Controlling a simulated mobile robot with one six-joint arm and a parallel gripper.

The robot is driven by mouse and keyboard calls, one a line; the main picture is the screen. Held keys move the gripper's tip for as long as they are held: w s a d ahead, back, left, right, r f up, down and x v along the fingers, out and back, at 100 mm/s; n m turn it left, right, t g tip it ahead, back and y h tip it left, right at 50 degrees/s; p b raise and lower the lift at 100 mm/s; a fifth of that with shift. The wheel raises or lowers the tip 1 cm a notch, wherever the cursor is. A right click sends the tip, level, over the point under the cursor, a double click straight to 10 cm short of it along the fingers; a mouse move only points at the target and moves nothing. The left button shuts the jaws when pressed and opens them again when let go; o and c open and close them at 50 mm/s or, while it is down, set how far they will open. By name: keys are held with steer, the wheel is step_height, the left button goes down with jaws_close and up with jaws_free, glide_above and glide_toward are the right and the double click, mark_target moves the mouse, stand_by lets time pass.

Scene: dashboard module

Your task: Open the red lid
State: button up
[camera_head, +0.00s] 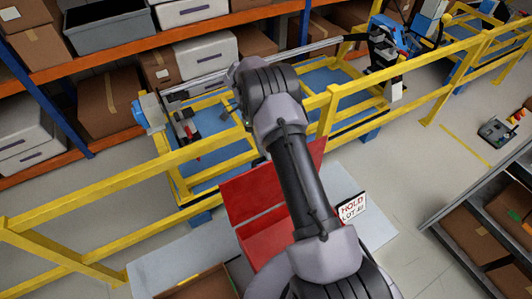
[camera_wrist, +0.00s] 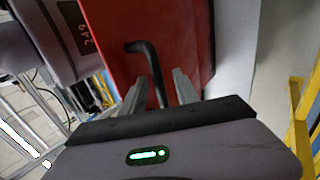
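In the head view, a red box (camera_head: 262,238) stands on a pale surface behind my arm. Its red lid (camera_head: 250,190) shows as a broad red panel at the back; my arm covers its middle, so I cannot tell its exact angle. In the wrist view, the red panel (camera_wrist: 120,25) fills the upper middle and carries a black bent handle (camera_wrist: 148,58). My gripper (camera_wrist: 160,88) has its two grey fingers apart, with the handle's lower end between them. I cannot tell whether either finger touches it. The gripper is hidden in the head view.
A white "HOLD" sign (camera_head: 352,207) stands right of the box. A cardboard-coloured open box (camera_head: 203,284) lies at the front left. A yellow rail (camera_head: 100,196) crosses behind the box. Storage shelving (camera_head: 140,45) stands behind, and a grey shelf (camera_head: 470,215) is at the right.

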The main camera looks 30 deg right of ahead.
steer(key=p+v, duration=0.1)
steer(key=v, duration=0.6)
steer(key=shift+w+r, duration=0.15)
steer(key=shift+r, duration=0.05)
